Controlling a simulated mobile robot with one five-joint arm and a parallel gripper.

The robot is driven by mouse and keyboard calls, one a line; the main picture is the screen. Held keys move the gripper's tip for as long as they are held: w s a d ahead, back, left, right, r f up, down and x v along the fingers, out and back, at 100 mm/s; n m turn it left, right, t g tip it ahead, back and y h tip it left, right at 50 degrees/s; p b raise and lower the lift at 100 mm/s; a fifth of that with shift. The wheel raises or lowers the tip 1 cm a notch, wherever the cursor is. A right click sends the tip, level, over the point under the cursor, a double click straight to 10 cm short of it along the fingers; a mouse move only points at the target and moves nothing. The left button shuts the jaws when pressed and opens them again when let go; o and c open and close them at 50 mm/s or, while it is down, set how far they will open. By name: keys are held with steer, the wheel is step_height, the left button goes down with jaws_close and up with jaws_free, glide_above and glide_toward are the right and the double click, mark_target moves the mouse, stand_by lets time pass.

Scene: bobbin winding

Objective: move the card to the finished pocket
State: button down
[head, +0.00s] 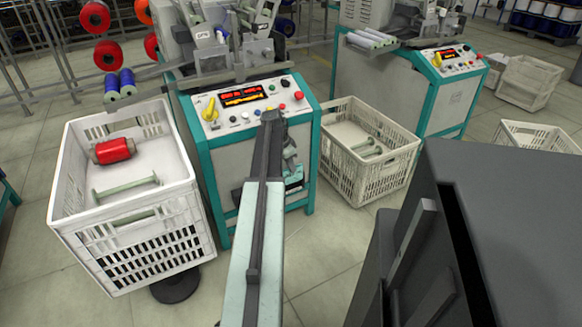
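My arm reaches forward over the floor to the front of the near winding machine (312,108). My gripper (290,160) shows only in part beside the arm's far end, in front of the machine's lower front panel. It is small and partly hidden by the arm, so I cannot tell whether it is open or shut, or holds anything. A small teal part (295,183) shows just below it; I cannot tell what it is. I cannot make out a card or a finished pocket; the arm covers part of the machine's front.
A white crate (150,222) with a red bobbin (113,150) and an empty bobbin stands left of the machine. Another crate (362,178) with empty bobbins stands to its right. A second machine (450,95) is behind. Open floor (330,245) lies right of my arm.

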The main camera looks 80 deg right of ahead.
steer(key=shift+f+b, duration=1.55)
steer(key=shift+f, duration=0.15)
steer(key=shift+f+b, duration=0.45)
steer(key=shift+b, duration=0.05)
steer(key=c, duration=1.5)
jaws_free()
steer(key=shift+c, duration=0.2)
steer(key=p+v, duration=0.8)
steer(key=shift+r, duration=0.1)
